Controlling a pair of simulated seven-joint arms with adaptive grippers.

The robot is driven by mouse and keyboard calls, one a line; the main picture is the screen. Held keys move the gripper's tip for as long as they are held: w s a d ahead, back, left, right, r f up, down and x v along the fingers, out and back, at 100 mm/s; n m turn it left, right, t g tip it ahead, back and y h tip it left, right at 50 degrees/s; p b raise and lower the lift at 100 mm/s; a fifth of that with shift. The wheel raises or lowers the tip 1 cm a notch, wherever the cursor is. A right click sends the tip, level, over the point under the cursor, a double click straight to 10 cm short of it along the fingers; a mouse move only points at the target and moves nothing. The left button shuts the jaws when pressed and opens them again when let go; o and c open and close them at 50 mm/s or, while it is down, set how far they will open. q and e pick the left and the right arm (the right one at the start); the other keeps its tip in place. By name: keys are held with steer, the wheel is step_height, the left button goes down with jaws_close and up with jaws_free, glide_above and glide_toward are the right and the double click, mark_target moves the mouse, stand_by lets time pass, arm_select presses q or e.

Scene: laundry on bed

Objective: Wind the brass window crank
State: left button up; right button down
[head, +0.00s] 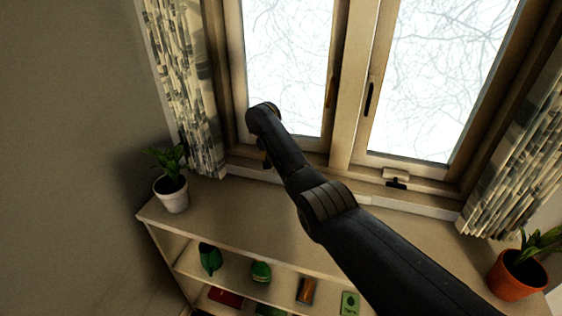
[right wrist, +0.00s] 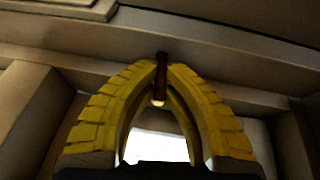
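In the right wrist view, the yellow fingers of my right gripper (right wrist: 162,72) arch together. Their tips close on a small, dark reddish-brown piece with a bright lower end, which looks like the crank's handle (right wrist: 160,88). In the head view, my right arm reaches across to the bottom of the left window. The gripper there is small and dark, pointing down near the lower frame, and the crank it holds is mostly hidden behind the arm. A similar dark crank on a pale housing (head: 396,181) sits under the right window. My left gripper is not in view.
A low shelf (head: 235,218) below the window holds several small items. A white-potted plant (head: 171,192) stands on its left end and a terracotta-potted plant (head: 517,275) at the lower right. Patterned curtains (head: 186,85) hang at both sides. Dark window latches (head: 370,98) sit higher up.

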steer(key=shift+w+r, duration=0.1)
steer(key=shift+r, duration=0.1)
stand_by(0.4)
steer(key=c, duration=1.5)
jaws_free()
steer(key=shift+f, duration=0.15)
steer(key=shift+o, duration=0.2)
steer(key=shift+s+a+r, duration=0.25)
steer(key=shift+r, duration=0.25)
steer(key=v, duration=1)
steer(key=shift+r, duration=0.4)
steer(key=shift+a, duration=0.15)
